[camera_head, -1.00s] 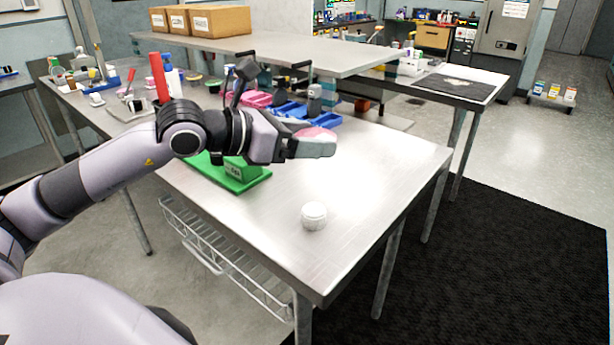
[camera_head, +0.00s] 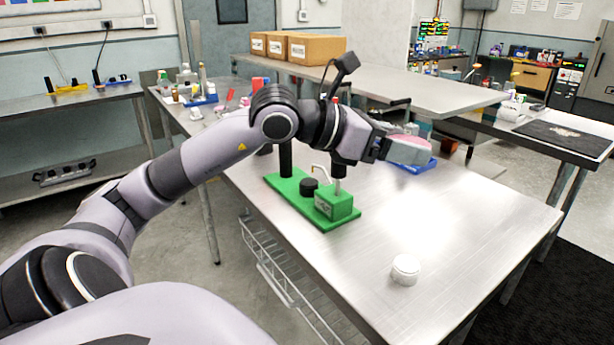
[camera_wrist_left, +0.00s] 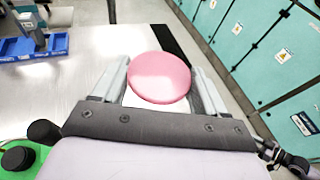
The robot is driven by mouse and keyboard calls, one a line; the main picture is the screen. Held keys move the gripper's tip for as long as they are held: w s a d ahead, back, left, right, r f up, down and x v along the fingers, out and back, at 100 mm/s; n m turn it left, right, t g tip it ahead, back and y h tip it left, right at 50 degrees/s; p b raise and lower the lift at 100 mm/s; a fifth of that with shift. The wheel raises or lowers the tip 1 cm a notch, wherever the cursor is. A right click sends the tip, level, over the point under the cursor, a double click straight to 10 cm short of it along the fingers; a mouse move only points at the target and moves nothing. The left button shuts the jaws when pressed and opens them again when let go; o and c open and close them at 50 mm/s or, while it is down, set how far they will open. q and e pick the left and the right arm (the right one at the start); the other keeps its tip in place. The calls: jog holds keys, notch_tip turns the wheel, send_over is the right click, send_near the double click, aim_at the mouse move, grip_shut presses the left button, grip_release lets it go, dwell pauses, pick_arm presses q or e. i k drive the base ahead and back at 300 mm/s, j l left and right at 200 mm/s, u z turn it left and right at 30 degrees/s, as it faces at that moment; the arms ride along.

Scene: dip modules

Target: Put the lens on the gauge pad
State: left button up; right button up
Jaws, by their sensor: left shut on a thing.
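The lens is a pink round disc, held in my left gripper (camera_head: 408,151); in the left wrist view the lens (camera_wrist_left: 160,77) sits between the two fingers, which are shut on it. In the head view the gripper is above the metal table, beyond and to the right of the green gauge stand. The pad looks bare. My right gripper is not in view.
A white round container (camera_head: 405,269) stands near the table's front right. A blue tray (camera_head: 422,165) lies behind the gripper. A raised shelf (camera_head: 400,88) with cardboard boxes (camera_head: 315,48) runs along the back. The right half of the table (camera_head: 470,220) is mostly clear.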

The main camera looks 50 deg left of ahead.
aim_at(309, 182)
jog(key=j, duration=0.7)
jog(key=i+j, duration=0.1)
jog(key=j, duration=0.6)
